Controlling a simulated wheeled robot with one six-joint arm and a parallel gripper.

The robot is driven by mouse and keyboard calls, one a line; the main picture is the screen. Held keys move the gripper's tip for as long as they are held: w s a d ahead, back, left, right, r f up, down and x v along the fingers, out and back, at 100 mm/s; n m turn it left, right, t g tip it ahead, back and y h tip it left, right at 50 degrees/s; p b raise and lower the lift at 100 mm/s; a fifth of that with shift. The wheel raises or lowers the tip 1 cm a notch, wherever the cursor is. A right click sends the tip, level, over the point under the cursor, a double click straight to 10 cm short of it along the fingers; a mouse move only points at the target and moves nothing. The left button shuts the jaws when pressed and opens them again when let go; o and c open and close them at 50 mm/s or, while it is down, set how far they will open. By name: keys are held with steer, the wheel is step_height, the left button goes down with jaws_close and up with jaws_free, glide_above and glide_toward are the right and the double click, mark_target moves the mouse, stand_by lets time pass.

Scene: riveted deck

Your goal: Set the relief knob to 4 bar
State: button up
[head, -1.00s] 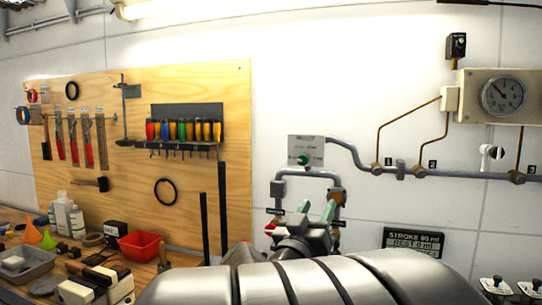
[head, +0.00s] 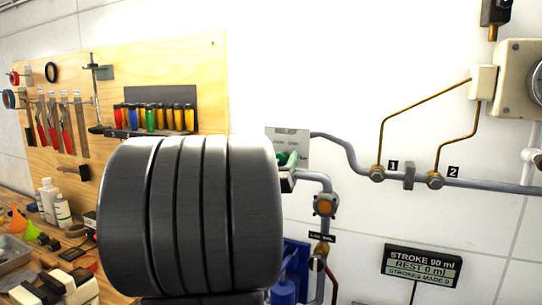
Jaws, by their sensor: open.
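The relief knob is the green knob (head: 281,158) on a pale grey plate (head: 289,139) on the wall, just right of my dark ribbed arm link. The arm hides its left side, and its pointer and scale markings cannot be read. My gripper (head: 291,161) is open and mostly hidden behind the arm link. Only a green slanted finger part and a bit of its body show at the link's right edge, in front of the plate's lower part. Whether a finger touches the knob cannot be told.
Grey pipe with brass lines (head: 415,110) runs right from the plate to a gauge box (head: 512,75), cut by the frame edge. Below are a valve fitting (head: 325,205), blue equipment (head: 284,289) and a display (head: 422,267) reading stroke 90 ml, rest 0 ml. A cluttered bench stands left.

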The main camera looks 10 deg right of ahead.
steer(key=shift+w+d+r, duration=0.1)
steer(key=shift+w+d, duration=0.1)
steer(key=shift+w, duration=0.15)
steer(key=shift+c, duration=0.5)
steer(key=c, duration=0.9)
